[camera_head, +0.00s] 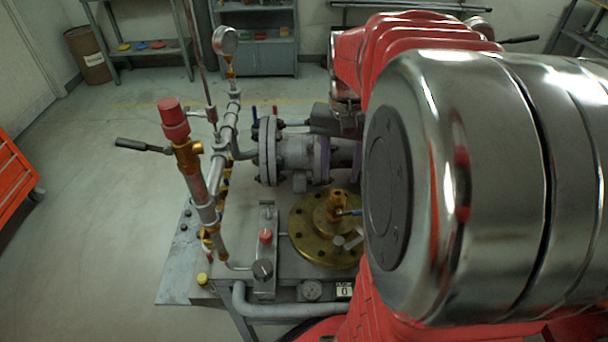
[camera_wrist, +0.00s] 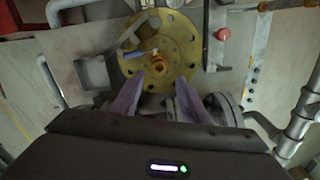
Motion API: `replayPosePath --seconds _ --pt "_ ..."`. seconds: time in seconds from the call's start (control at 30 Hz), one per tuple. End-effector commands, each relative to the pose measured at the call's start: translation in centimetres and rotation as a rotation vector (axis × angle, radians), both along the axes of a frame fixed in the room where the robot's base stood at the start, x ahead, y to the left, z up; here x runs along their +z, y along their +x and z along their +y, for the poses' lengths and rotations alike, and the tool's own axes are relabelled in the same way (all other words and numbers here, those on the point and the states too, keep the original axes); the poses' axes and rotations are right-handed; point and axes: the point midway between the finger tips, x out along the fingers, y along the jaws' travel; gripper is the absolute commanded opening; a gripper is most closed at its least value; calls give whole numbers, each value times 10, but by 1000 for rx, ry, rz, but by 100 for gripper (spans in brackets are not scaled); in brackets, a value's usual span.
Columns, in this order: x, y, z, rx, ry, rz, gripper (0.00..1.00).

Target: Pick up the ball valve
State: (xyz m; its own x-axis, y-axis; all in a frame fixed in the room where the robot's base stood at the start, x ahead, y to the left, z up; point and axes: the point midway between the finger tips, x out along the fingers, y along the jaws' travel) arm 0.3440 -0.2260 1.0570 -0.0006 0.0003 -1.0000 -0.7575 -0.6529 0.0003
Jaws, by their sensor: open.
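The ball valve (camera_head: 337,205) is a small brass fitting with a blue lever. It stands on the round brass flange (camera_head: 306,238) on top of the bench. In the wrist view the ball valve (camera_wrist: 157,65) is seen from above, ahead of and between my fingertips, with its blue lever pointing left. My gripper (camera_wrist: 158,84) has two purple fingers spread apart with nothing between them. In the head view my gripper (camera_head: 341,168) is behind the ball valve, partly hidden by my arm. Whether a fingertip touches the valve cannot be told.
A grey flanged gate valve (camera_head: 292,152) stands behind the brass flange, close to my fingers. A tall pipe with a red cap (camera_head: 173,115) and a pressure gauge (camera_head: 225,41) rise at the left. Loose grey pieces (camera_wrist: 128,32) lie on the flange. Floor at left is clear.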

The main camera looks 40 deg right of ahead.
Motion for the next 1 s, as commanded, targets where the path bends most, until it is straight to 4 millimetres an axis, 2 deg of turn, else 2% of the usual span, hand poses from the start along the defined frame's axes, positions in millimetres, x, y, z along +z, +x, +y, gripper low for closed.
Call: replayPosePath --seconds 0.2,0.33,0.67,0.77,1.0 --pt "-30 0 0 0 2 1 41" --pt "-37 0 0 1 0 0 41" --pt "-38 0 0 1 0 0 41" --pt "-44 -1 0 1 1 1 41" --pt "-76 -3 0 1 2 3 41"
